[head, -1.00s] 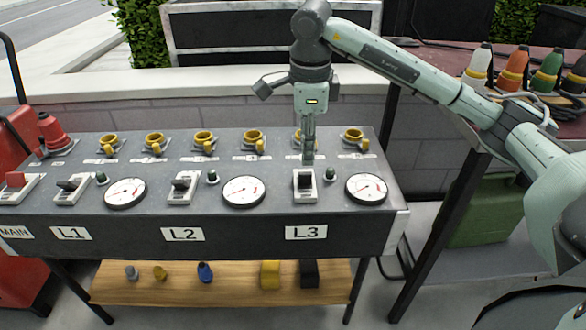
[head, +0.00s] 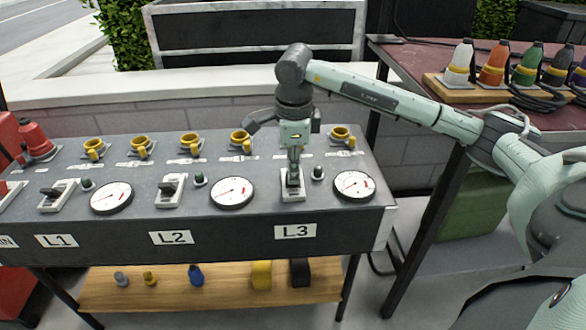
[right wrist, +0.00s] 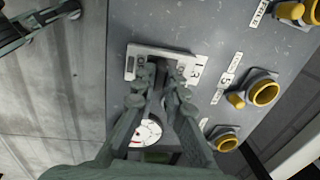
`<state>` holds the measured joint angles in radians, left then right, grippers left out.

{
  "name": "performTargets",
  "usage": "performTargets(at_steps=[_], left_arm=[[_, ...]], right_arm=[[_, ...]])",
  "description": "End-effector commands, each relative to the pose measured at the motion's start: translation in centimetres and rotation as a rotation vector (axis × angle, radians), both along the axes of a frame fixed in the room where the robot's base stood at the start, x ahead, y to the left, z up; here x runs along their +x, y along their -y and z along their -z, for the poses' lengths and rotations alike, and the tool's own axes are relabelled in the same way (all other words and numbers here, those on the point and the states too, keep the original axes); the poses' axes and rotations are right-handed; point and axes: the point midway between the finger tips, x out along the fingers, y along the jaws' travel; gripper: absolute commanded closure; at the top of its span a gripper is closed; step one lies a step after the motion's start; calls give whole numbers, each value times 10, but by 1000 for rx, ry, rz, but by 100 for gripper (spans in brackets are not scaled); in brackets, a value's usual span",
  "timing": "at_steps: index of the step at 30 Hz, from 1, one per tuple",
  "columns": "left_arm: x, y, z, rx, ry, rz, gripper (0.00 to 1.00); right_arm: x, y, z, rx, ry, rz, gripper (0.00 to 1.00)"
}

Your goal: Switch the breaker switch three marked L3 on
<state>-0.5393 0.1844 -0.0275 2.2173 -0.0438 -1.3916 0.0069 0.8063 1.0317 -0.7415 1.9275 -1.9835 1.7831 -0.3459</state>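The L3 breaker switch (head: 292,194) is a white plate with a dark lever, above the label L3 (head: 296,231). My right gripper (head: 293,178) points straight down over it, and its fingers hide most of the lever. In the right wrist view the L3 plate (right wrist: 133,62) shows behind the fingers (right wrist: 161,74). The fingertips are close together with something dark between them, seemingly the lever. I cannot tell whether they touch it or which way it is set. An arm-like part, perhaps my left one, shows at the upper left (right wrist: 40,22); its fingers are unclear.
The L3 gauge (head: 354,185) is right of the switch. The L2 switch (head: 170,190) and gauge (head: 232,192) are to the left. Yellow sockets (head: 240,137) line the panel's back. A side table (head: 405,60) with coloured plugs stands at the right.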

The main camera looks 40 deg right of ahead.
Motion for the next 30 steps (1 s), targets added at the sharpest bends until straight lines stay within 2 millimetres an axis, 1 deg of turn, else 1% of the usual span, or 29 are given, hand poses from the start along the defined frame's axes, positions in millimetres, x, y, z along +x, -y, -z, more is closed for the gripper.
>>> performTargets(at_steps=[2, 14, 18, 24, 30], left_arm=[[0, 0, 0, 0, 0, 0, 40], [0, 0, 1, -1, -2, 1, 40], [4, 1, 18, -9, -10, 3, 40], [4, 2, 41, -22, -22, 3, 40], [4, 2, 56, -30, -28, 4, 40]], right_arm=[[0, 0, 0, 0, 0, 0, 100], [2, 0, -2, 19, -27, 0, 100], [5, 2, -4, 52, -82, 2, 100], [11, 6, -4, 127, -202, 4, 100], [18, 9, -1, 207, -329, 3, 100]])
